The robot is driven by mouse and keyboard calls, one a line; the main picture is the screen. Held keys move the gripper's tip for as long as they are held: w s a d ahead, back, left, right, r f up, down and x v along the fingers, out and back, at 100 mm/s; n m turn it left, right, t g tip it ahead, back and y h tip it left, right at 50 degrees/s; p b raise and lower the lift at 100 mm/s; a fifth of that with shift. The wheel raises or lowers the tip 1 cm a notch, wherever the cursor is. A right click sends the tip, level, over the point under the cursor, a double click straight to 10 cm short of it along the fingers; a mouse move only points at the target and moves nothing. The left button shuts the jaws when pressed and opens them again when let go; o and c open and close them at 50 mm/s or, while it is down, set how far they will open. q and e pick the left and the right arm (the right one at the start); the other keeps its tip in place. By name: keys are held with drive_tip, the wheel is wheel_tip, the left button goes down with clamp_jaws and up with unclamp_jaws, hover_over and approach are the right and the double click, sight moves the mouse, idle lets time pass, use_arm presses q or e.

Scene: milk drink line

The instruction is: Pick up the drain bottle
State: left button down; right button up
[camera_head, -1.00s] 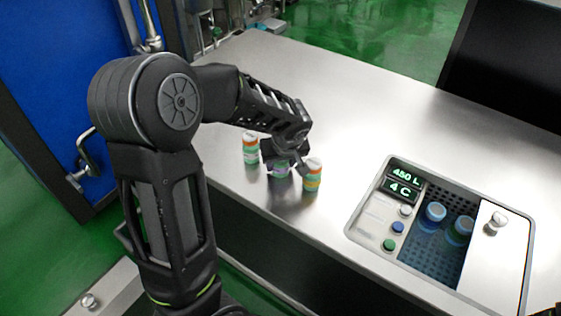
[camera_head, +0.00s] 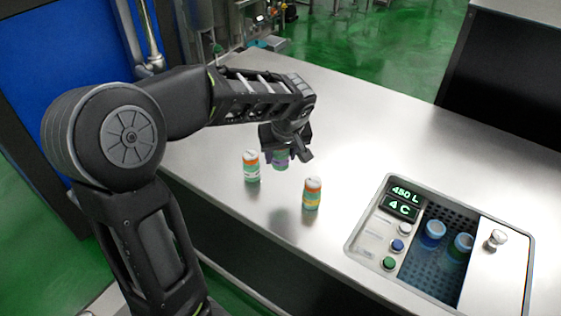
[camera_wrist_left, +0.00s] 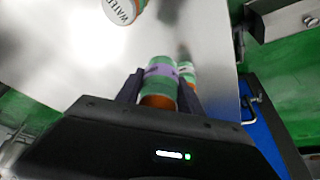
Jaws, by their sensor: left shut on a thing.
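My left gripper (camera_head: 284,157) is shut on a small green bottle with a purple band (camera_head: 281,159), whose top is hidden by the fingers. The bottle looks raised off the steel counter. In the left wrist view the purple-banded bottle (camera_wrist_left: 160,82) sits between the two fingers, its orange end toward the palm. I cannot read its label, so I cannot tell whether it is the drain bottle. Two orange-and-green bottles with white caps stand on the counter, one left (camera_head: 251,167) and one nearer right (camera_head: 312,194). My right gripper is not in view.
The steel counter (camera_head: 380,135) is clear to the right and behind. A sunken cooler panel (camera_head: 372,240) at the right has a lit display, buttons and a perforated well with two blue-capped bottles (camera_head: 433,232). A sliding lid with a knob (camera_head: 495,240) covers its right part.

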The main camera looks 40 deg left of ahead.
use_arm(q)
drive_tip(key=shift+d, duration=0.1)
idle(0.6)
drive_tip(key=shift+d, duration=0.45)
drive_tip(key=w+d+f, duration=0.1)
drive_tip(key=d, duration=1.5)
drive_tip(key=w+d+f, duration=0.1)
drive_tip(key=d+f, duration=0.1)
drive_tip(key=d, duration=1.5)
drive_tip(key=w+d+f, duration=0.1)
drive_tip(key=d+f, duration=0.1)
drive_tip(key=d, duration=1.5)
drive_tip(key=shift+w+d+f, duration=0.1)
drive_tip(key=shift+d+f, duration=0.05)
drive_tip(key=shift+d, duration=0.1)
drive_tip(key=shift+w+a, duration=0.2)
drive_tip(key=shift+a, duration=0.05)
